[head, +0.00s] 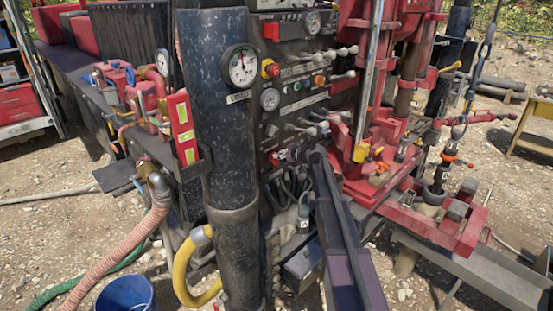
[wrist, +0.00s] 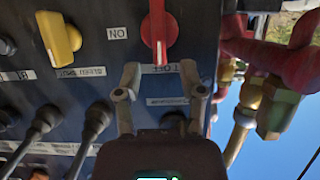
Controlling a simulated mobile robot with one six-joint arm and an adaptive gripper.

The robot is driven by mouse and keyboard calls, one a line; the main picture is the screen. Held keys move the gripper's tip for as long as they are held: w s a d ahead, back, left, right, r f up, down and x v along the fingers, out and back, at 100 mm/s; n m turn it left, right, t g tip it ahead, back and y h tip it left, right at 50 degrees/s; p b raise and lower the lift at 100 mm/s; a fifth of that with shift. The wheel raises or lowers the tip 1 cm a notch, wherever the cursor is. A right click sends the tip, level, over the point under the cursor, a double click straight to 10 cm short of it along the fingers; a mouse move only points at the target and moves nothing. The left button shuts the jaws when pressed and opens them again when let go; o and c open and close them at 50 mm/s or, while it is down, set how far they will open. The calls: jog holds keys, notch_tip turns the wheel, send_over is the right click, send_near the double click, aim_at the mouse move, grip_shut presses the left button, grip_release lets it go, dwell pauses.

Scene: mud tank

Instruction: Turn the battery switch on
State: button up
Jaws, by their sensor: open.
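The battery switch is a red rotary knob (wrist: 159,28) on the dark panel, at the top of the wrist view. Its white pointer line points down in the picture, toward a small partly hidden label (wrist: 172,68). An "ON" label (wrist: 118,33), upside down in the picture, sits left of the knob. My gripper (wrist: 163,80) is open and empty, its two fingers apart just below the knob in the picture and not visibly touching it. In the head view my dark arm reaches up to the lower part of the control panel (head: 290,92); the fingertips are hard to make out there.
A yellow knob (wrist: 60,38) sits left of the red one. Red and brass pipe fittings (wrist: 272,105) stand close on the right. In the head view a thick black post (head: 225,150) stands left of the panel.

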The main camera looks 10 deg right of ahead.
jog(key=shift+b+x, duration=0.4)
jog(key=shift+x, duration=1.05)
jog(key=shift+r, duration=0.1)
grip_shut()
